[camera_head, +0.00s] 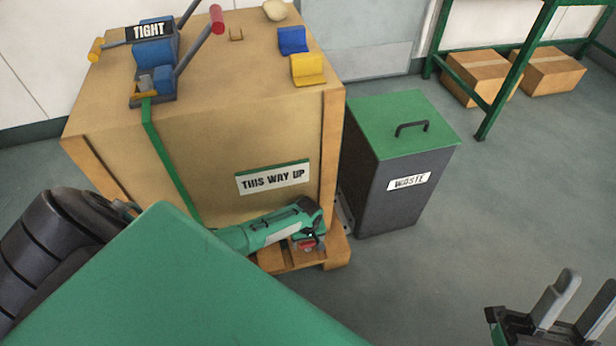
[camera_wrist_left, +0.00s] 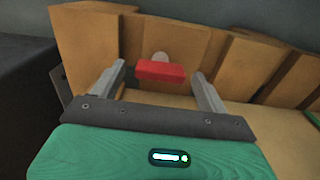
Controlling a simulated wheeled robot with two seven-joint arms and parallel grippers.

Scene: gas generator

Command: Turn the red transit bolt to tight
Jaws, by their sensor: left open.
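The red transit bolt (camera_wrist_left: 160,71) shows in the left wrist view as a red crossbar in front of a pale round piece, at the wooden pallet. In the head view a small red part (camera_head: 306,244) shows low at the crate's front. My left gripper (camera_wrist_left: 159,69) is open, with one finger on each side of the red bar; gaps show at both sides, and depth is hard to judge. In the head view my left gripper (camera_head: 310,238) is by the pallet, its fingers mostly hidden. My right gripper (camera_head: 573,312) is at the bottom right, fingers apart and empty.
A large crate (camera_head: 215,175) stands on the pallet (camera_head: 338,250). On its top are a red-handled tensioner (camera_head: 160,65) with a TIGHT sign (camera_head: 149,31), and blue and yellow blocks. A WASTE bin (camera_head: 372,190) stands close right.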

